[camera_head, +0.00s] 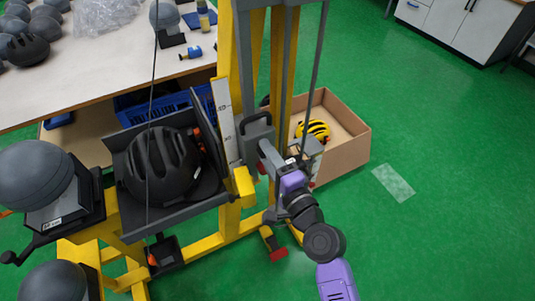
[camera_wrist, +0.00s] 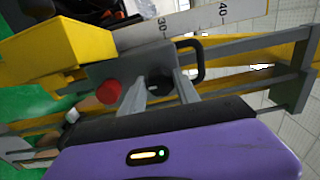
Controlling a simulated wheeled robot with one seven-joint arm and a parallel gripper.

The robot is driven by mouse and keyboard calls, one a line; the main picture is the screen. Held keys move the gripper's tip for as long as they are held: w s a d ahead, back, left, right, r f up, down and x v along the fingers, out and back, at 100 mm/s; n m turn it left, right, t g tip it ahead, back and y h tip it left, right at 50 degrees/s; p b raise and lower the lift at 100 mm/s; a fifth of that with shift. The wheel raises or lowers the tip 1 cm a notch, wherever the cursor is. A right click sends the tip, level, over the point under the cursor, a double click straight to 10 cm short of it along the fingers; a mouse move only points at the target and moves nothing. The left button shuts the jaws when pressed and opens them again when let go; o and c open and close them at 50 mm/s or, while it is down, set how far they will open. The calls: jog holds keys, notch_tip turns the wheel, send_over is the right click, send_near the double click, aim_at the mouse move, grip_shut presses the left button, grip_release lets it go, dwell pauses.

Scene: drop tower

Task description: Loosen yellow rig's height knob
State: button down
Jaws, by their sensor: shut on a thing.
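The yellow rig (camera_head: 228,45) stands upright in the middle of the head view, with a height scale (camera_head: 224,118) beside its grey carriage (camera_head: 257,138). In the wrist view the carriage plate carries a dark round knob (camera_wrist: 158,83) and a red knob (camera_wrist: 109,91) to its left. My gripper (camera_wrist: 160,86) has one finger on either side of the dark knob and is shut on it. In the head view my gripper (camera_head: 276,160) reaches the carriage from the lower right, and the arm hides the knob there.
A black helmet (camera_head: 162,165) sits in the rig's grey cradle. A cardboard box (camera_head: 343,152) with a yellow-black helmet (camera_head: 314,130) stands behind my gripper. A table (camera_head: 105,62) with several headforms is at the upper left. The green floor to the right is mostly clear.

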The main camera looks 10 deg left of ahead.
jog(key=c, duration=0.9)
grip_release()
jog(key=b+v, duration=0.1)
jog(key=v, duration=0.6)
jog(key=shift+s+d+b, duration=0.25)
jog(key=shift+s+b, duration=0.1)
jog(key=shift+b, duration=0.05)
